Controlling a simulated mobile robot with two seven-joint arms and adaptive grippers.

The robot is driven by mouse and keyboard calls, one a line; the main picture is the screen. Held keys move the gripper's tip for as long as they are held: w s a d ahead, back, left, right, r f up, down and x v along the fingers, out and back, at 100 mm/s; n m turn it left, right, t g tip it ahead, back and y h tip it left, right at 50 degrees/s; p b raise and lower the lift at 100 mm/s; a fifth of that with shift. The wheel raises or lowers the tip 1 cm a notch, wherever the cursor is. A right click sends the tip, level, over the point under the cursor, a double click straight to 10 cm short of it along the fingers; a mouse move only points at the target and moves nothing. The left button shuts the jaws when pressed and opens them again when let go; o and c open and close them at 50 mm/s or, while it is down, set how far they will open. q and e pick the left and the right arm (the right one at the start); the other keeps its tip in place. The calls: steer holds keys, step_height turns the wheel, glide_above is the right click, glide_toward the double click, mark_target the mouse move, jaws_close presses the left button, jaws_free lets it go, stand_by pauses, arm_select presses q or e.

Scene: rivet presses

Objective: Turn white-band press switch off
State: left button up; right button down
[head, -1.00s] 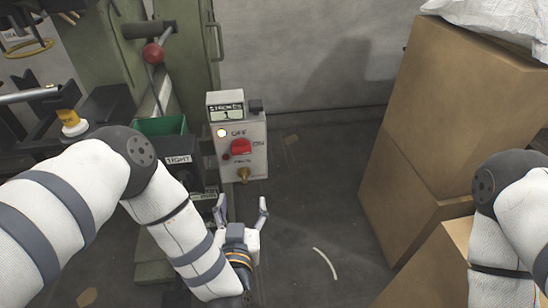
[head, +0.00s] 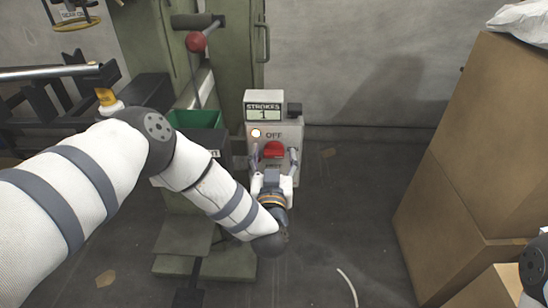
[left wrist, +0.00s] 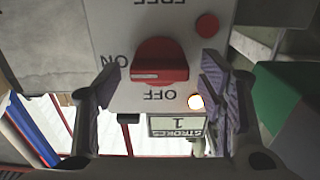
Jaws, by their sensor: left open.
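The press switch is a red rotary knob (head: 273,149) on a grey control box (head: 293,133). In the left wrist view the knob (left wrist: 160,61) shows upside down, its bar lying roughly level, along the side marked ON, with OFF below it. My left gripper (head: 273,160) is open in front of the box, its fingers on either side of the knob. In the left wrist view the left gripper (left wrist: 161,80) has visible gaps between both fingers and the knob. I cannot tell its exact depth. My right gripper is out of view. No white band is clearly seen.
A display reading STROKES 1 (head: 264,114) and a lit white lamp (head: 256,133) are on the box. The green press (head: 160,60) and a green bin (head: 199,119) stand left. Cardboard boxes (head: 490,130) stand right. Floor between is clear.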

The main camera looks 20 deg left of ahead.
arm_select(q)
steer(key=c, duration=1.2)
steer(key=shift+o, duration=0.2)
steer(key=n, duration=0.4)
steer(key=shift+n, duration=0.3)
steer(key=n, duration=0.4)
steer(key=shift+s+a+f+n, duration=0.1)
steer(key=shift+f+n, duration=0.05)
steer(key=shift+n, duration=0.15)
steer(key=n, duration=0.4)
steer(key=shift+f, duration=0.1)
steer(key=shift+n, duration=2.3)
